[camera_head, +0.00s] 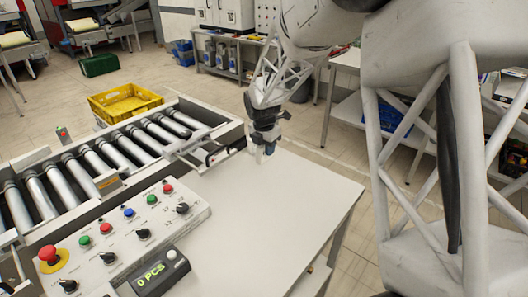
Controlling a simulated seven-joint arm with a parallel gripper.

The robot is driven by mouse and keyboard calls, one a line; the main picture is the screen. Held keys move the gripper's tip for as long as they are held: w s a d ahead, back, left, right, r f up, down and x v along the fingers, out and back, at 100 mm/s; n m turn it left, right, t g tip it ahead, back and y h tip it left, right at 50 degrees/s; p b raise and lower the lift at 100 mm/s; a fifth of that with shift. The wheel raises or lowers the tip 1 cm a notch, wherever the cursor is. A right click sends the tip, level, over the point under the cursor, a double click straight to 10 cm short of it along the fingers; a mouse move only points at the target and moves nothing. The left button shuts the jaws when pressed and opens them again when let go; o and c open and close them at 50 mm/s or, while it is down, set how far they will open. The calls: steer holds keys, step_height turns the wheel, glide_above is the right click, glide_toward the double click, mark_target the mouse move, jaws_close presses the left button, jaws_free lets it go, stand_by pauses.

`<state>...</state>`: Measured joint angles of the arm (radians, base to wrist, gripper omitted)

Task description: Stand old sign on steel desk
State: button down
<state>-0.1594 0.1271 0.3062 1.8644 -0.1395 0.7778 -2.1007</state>
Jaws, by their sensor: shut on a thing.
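My gripper (264,147) hangs pointing down at the far left corner of the light grey desk (275,215), beside the conveyor's end. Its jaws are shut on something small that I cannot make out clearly. I cannot pick out the old sign for certain; it may be the thing in the jaws, mostly hidden by the gripper.
A roller conveyor (95,160) runs along the left, with a yellow crate (125,113) behind it. A control panel (120,236) with buttons and a counter display (160,271) stand at the desk's left. A green crate (99,65) lies on the floor.

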mark_target(264, 151)
steer(key=shift+w+a+f, duration=0.1)
steer(key=shift+w, duration=0.75)
steer(key=shift+w+a+f, duration=0.1)
steer(key=shift+w, duration=0.7)
steer(key=shift+f, duration=1.7)
steer(key=shift+f, duration=0.1)
steer(key=c, duration=0.9)
jaws_free()
steer(key=r, duration=0.8)
steer(key=s+a+r, duration=0.1)
steer(key=r, duration=0.3)
steer(key=shift+r, duration=0.1)
